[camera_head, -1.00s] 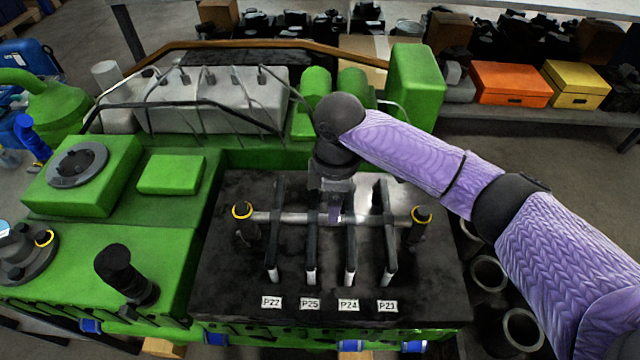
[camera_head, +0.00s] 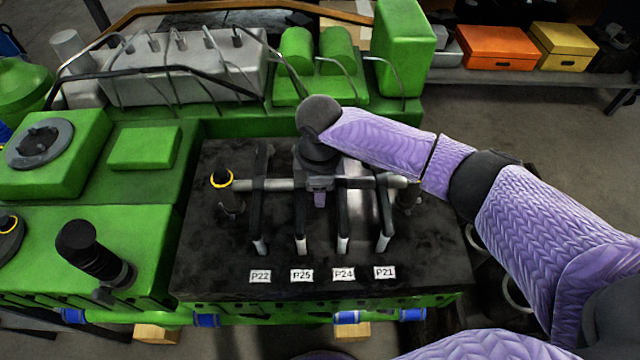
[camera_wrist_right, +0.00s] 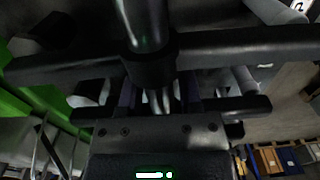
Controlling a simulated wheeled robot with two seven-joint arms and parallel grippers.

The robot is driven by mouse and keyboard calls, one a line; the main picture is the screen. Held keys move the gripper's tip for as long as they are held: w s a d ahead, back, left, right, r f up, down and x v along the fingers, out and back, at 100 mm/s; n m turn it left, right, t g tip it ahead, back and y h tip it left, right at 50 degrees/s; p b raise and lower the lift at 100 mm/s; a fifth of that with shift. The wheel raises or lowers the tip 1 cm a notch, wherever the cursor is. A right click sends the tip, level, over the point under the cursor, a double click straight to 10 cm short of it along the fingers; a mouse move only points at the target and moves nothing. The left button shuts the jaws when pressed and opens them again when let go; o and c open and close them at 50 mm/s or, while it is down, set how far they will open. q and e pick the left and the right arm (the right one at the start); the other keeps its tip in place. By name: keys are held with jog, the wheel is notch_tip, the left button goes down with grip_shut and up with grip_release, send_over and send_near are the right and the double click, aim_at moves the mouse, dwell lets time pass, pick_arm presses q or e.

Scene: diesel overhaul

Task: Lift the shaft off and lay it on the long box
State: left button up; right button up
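The silver shaft (camera_head: 275,184) runs left to right across the black top of the green engine, carrying several black rocker arms (camera_head: 300,220). My right gripper (camera_head: 319,197) points down over the middle of the shaft, between rocker arms. In the right wrist view the shaft (camera_wrist_right: 146,25) runs towards the fingers (camera_wrist_right: 158,98), which look parted on either side of it. I cannot identify a long box. My left gripper is not in view.
White labels (camera_head: 302,276) line the front of the black top (camera_head: 215,265). An orange box (camera_head: 497,47) and a yellow box (camera_head: 564,46) stand on the shelf at the back right. A tall green block (camera_head: 403,45) rises behind my forearm. A black post (camera_head: 92,248) stands at the left.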

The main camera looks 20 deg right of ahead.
grip_shut()
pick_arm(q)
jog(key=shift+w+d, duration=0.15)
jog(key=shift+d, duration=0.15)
pick_arm(e)
notch_tip(320, 180, up, 10)
jog(key=p, duration=0.4)
jog(key=shift+w+p, duration=0.1)
jog(key=shift+p, duration=0.2)
jog(key=shift+r+p, duration=1.05)
jog(key=shift+p, duration=0.1)
pick_arm(q)
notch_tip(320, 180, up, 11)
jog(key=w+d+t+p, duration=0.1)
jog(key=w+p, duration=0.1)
jog(key=p, duration=0.2)
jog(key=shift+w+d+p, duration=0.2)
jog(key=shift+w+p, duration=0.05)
jog(key=shift+p, duration=0.05)
pick_arm(e)
notch_tip(320, 180, up, 3)
jog(key=shift+r, duration=0.1)
